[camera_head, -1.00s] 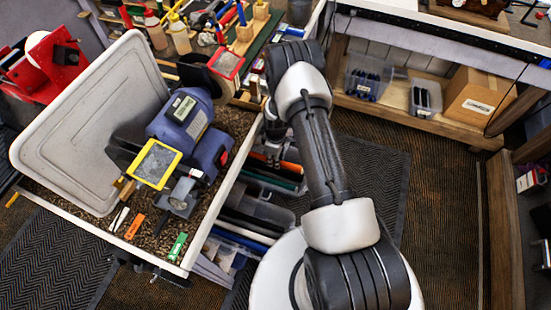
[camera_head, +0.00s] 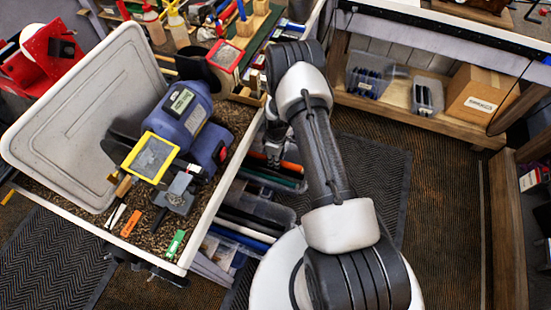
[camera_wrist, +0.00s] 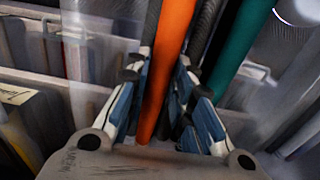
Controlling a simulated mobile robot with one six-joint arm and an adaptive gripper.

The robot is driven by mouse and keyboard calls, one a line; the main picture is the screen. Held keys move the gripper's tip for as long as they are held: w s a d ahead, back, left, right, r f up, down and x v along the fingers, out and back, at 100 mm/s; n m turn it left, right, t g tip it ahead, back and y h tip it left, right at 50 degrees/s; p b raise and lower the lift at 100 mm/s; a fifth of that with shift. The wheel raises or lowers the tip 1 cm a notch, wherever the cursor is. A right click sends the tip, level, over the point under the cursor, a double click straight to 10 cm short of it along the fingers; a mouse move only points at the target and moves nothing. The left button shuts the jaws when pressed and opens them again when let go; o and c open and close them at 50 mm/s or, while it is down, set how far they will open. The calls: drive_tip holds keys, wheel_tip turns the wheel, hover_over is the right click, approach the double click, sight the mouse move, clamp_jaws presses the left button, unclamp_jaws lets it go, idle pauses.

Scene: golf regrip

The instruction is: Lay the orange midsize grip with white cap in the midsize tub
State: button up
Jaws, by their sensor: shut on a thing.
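The orange grip (camera_wrist: 173,40) runs between the two fingers of my gripper (camera_wrist: 160,85) in the wrist view, and the fingers are closed on it. No white cap shows on it there. In the head view, orange lengths (camera_head: 291,167) show beside my wrist, low among the grips under the bench; my arm hides most of my gripper. Clear tubs with dark grips stand on the low shelf at right, one left (camera_head: 373,68) and one nearer the box (camera_head: 426,83). Their labels are too small to read, so I cannot tell which tub is the midsize one.
A teal grip (camera_wrist: 246,45) lies close right of the orange one. Grey bin walls (camera_wrist: 35,85) stand at left. The workbench with a blue grinder (camera_head: 183,112) stands left of my arm. A cardboard box (camera_head: 480,93) sits beside the shelf tubs.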

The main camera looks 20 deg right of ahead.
drive_tip(key=shift+f+b, duration=0.3)
drive_tip(key=o, duration=1.1)
drive_tip(key=shift+c, duration=0.2)
wheel_tip(320, 180, up, 12)
drive_tip(key=shift+d, duration=0.1)
idle(0.6)
